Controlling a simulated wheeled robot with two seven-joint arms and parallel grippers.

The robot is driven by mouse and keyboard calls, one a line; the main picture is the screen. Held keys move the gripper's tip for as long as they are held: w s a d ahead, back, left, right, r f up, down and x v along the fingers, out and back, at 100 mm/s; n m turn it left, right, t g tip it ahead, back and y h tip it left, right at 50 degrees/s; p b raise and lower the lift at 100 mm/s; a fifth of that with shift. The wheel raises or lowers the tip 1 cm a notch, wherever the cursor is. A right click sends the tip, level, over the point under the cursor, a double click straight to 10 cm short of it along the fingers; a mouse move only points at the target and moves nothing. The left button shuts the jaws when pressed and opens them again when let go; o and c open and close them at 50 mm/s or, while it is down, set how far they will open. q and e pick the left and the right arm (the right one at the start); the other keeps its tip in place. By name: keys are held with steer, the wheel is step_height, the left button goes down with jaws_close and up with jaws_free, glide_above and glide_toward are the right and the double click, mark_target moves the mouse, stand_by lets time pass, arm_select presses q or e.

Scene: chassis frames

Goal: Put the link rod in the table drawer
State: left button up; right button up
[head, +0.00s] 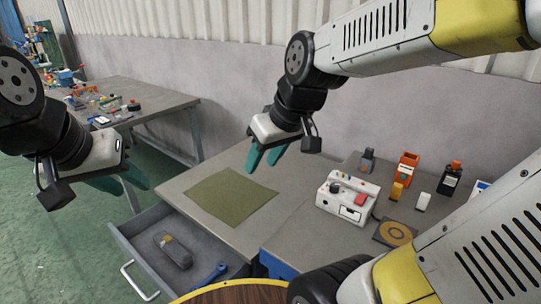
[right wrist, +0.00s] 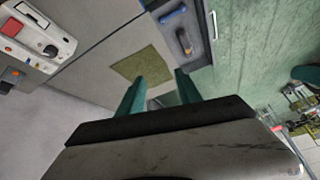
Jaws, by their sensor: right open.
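The table drawer (head: 128,235) is pulled open at the front left of the grey table; it also shows in the right wrist view (right wrist: 205,20). A blue rod-like piece with a rounded end (head: 208,275), which looks like the link rod, lies inside the drawer near its right side; it also shows in the right wrist view (right wrist: 172,14). My right gripper (head: 262,160) is open and empty above the table, behind the green mat; its fingers show in the right wrist view (right wrist: 160,92). My left gripper (head: 128,184) looks open and empty, left of the table.
A dark grey tool (head: 175,250) lies in the drawer too. A green mat (head: 232,198) lies bare on the table. A white device (head: 347,196), a disc (head: 395,233), an orange holder (head: 407,168) and a dark bottle (head: 450,180) stand right. A round wooden top (head: 235,294) is in front.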

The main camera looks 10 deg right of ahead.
steer(key=s+d+r+m+t, duration=0.1)
steer(key=s+d+r+m, duration=0.1)
steer(key=s, duration=0.3)
steer(key=shift+d+m+h, duration=0.3)
steer(key=shift+d+m, duration=0.1)
steer(key=shift+m, duration=0.5)
stand_by(0.4)
